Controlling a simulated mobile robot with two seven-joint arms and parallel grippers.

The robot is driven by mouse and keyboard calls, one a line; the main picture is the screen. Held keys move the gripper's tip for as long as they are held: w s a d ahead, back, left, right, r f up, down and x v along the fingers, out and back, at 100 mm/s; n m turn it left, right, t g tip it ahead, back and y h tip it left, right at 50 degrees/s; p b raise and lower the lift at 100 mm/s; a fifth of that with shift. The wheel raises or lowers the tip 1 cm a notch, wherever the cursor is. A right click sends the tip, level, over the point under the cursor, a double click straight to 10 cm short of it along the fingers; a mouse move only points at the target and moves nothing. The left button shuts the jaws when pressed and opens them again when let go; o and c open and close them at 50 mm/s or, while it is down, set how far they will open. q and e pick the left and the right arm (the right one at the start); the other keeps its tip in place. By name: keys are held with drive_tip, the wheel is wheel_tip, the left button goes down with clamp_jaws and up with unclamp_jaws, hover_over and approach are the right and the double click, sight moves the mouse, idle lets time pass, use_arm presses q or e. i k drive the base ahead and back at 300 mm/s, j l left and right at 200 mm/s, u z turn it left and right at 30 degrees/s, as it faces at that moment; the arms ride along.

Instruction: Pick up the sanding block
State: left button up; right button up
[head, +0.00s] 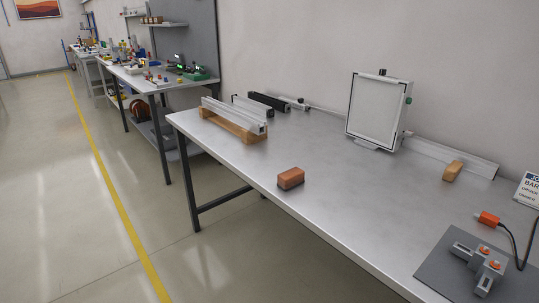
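A reddish-brown block (290,179), which looks like the sanding block, lies flat near the front edge of the metal workbench (340,205). It stands alone, with bare bench top around it. A smaller tan block (453,171) lies farther back on the right, by a long pale bar along the wall. Neither of my grippers is in view.
Aluminium profiles (233,114) rest on wooden supports at the bench's left end. A white framed panel (377,109) stands upright at the back. A grey mat (478,270) with metal fixtures and an orange-ended cable (488,219) are at right. Floor is free in front of the bench.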

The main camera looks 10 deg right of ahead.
sight(287, 180)
drive_tip(key=z, duration=0.35)
drive_tip(key=i+j+z, duration=0.15)
drive_tip(key=z, duration=0.2)
drive_tip(key=i+j+z, duration=0.1)
drive_tip(key=j+z, duration=0.25)
drive_tip(key=i+j+z, duration=0.15)
drive_tip(key=j, duration=0.25)
drive_tip(key=j+z, duration=0.15)
drive_tip(key=j, duration=0.25)
drive_tip(key=i+j, duration=0.1)
drive_tip(key=j, duration=0.4)
drive_tip(key=i+j+z, duration=0.1)
drive_tip(key=j, duration=0.45)
drive_tip(key=i+j, duration=0.1)
drive_tip(key=j, duration=0.4)
drive_tip(key=z, duration=0.05)
